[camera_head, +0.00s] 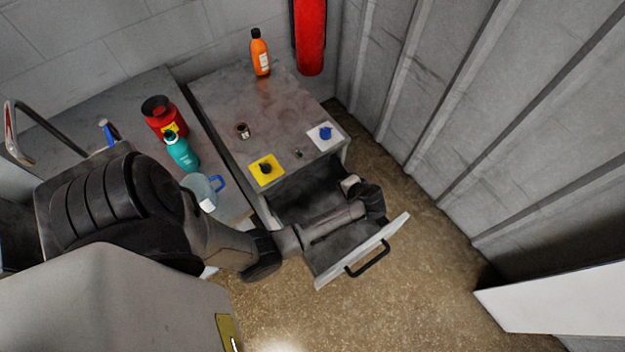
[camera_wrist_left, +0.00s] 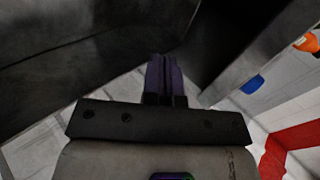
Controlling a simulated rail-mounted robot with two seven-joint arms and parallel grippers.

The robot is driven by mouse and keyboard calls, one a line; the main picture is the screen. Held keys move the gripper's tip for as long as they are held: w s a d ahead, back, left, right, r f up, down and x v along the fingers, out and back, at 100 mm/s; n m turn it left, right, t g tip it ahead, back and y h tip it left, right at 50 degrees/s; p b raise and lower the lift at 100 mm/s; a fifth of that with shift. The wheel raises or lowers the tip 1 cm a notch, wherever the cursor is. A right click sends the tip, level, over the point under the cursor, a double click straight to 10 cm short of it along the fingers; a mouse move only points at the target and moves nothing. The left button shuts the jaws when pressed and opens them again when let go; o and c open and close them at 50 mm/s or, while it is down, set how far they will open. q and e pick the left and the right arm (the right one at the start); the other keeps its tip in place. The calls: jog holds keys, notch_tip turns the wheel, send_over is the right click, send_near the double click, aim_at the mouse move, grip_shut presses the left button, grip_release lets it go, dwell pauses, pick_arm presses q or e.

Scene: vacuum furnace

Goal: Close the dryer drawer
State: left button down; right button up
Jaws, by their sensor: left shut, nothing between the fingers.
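The dryer drawer (camera_head: 325,269) is pulled out from the grey cabinet. Its light front panel with a black handle (camera_head: 369,260) stands well away from the cabinet. My left arm reaches across the open drawer from the left. My left gripper (camera_head: 350,184) is at the drawer's right side, near the cabinet front, partly hidden by its own wrist. In the left wrist view, the left fingers (camera_wrist_left: 163,76) are shut with nothing between them, beside dark grey surfaces. Whether they touch the drawer cannot be told. My right gripper is in neither view.
On the cabinet top (camera_head: 225,100) are an orange bottle (camera_head: 260,55), a yellow plate with a black knob (camera_head: 266,169) and a white plate with a blue knob (camera_head: 326,134). A teal bottle (camera_head: 182,153) and a clear jug (camera_head: 201,190) stand left. Floor is clear beyond the drawer front.

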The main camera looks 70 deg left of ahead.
pick_arm(q)
notch_tip(320, 180, down, 6)
jog(key=s+a+r+g+y+b, duration=0.1)
jog(key=s+a+g+y, duration=0.1)
jog(key=y, duration=0.3)
send_over(313, 182)
notch_tip(313, 182, down, 4)
jog(key=shift+r+b, duration=0.1)
jog(key=shift+b, duration=0.25)
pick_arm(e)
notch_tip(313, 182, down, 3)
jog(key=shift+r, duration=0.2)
